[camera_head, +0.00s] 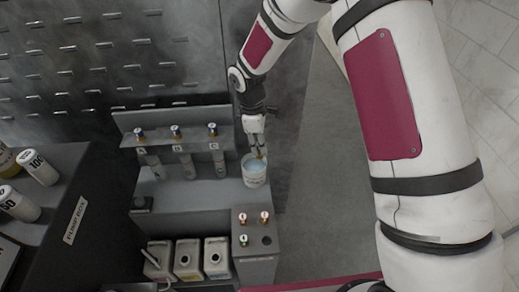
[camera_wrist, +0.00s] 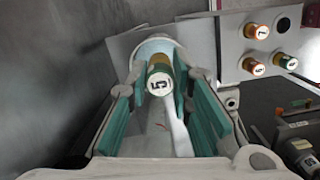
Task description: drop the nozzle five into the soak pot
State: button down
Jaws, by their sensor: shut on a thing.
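The nozzle five (camera_wrist: 160,84), with a white cap marked 5 and a brass-coloured body, is between the green finger pads of my gripper (camera_wrist: 165,100). My gripper is shut on it. The soak pot (camera_head: 254,180) is a white round pot with pale blue liquid, standing at the right end of the shelf. In the head view my gripper (camera_head: 256,145) points down over the pot, with the nozzle's tip at or just above its mouth. In the wrist view the pot's pale rim (camera_wrist: 155,42) shows behind the nozzle, mostly hidden.
A grey block (camera_head: 256,262) holds three other nozzles and has one empty hole. A rack (camera_head: 176,125) with three labelled items stands left of the pot. White canisters (camera_head: 188,260) sit below. A dark cabinet (camera_head: 60,215) is at left. The floor at right is clear.

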aim_at(259, 156)
jog(key=shift+f+b, duration=0.6)
jog(key=shift+f, duration=2.2)
jog(key=c, duration=1.3)
grip_release()
jog(key=shift+c, duration=0.2)
notch_tip(259, 156, up, 12)
jog(key=a, duration=0.1)
jog(key=shift+a, duration=0.2)
jog(key=shift+w, duration=0.1)
